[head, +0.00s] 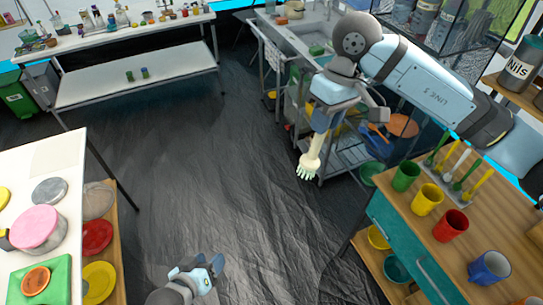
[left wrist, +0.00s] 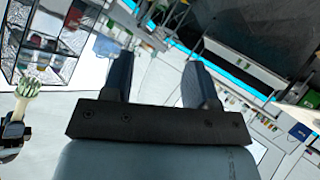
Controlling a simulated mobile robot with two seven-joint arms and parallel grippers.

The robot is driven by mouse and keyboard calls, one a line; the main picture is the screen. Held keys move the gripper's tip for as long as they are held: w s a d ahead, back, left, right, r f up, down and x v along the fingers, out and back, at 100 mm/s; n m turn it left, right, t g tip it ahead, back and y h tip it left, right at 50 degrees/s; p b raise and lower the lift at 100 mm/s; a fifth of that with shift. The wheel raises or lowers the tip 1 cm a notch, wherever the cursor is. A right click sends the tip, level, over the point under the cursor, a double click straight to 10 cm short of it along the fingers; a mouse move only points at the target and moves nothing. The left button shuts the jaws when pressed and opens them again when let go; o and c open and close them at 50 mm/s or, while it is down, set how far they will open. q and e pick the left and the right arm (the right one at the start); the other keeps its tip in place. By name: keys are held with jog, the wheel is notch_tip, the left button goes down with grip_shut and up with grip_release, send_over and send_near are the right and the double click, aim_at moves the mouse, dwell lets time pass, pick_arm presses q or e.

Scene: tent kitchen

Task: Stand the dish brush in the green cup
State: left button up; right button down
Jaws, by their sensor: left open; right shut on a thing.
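My right gripper (head: 319,130) is shut on the dish brush (head: 312,160), which has a cream handle and pale green bristles. The brush hangs bristles down over the floor, left of the wooden counter. It also shows at the left edge of the left wrist view (left wrist: 27,88). The green cup (head: 405,177) stands upright on the counter, to the right of the brush and apart from it. My left gripper (head: 205,272) is low in the head view, away from brush and cup. Its two fingers are apart and empty in the left wrist view (left wrist: 157,82).
A yellow cup (head: 427,200), a red cup (head: 450,225) and a blue mug (head: 489,268) stand on the counter (head: 486,218). Upright utensils in a rack (head: 460,170) are behind them. A white table (head: 62,165) with pots is at left. The floor between is clear.

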pick_arm(q)
jog(key=w+d+r+n+h, duration=0.3)
jog(key=w+d+r+n, duration=0.25)
jog(key=w+n, duration=0.2)
pick_arm(e)
jog(key=shift+w, duration=0.1)
pick_arm(q)
jog(key=n+g+h, duration=0.4)
jog(key=n+h, duration=0.5)
jog(key=n, duration=0.5)
send_near(309, 153)
jog(key=shift+h, duration=0.3)
jog(key=x, duration=1.2)
jog(key=shift+f, duration=0.15)
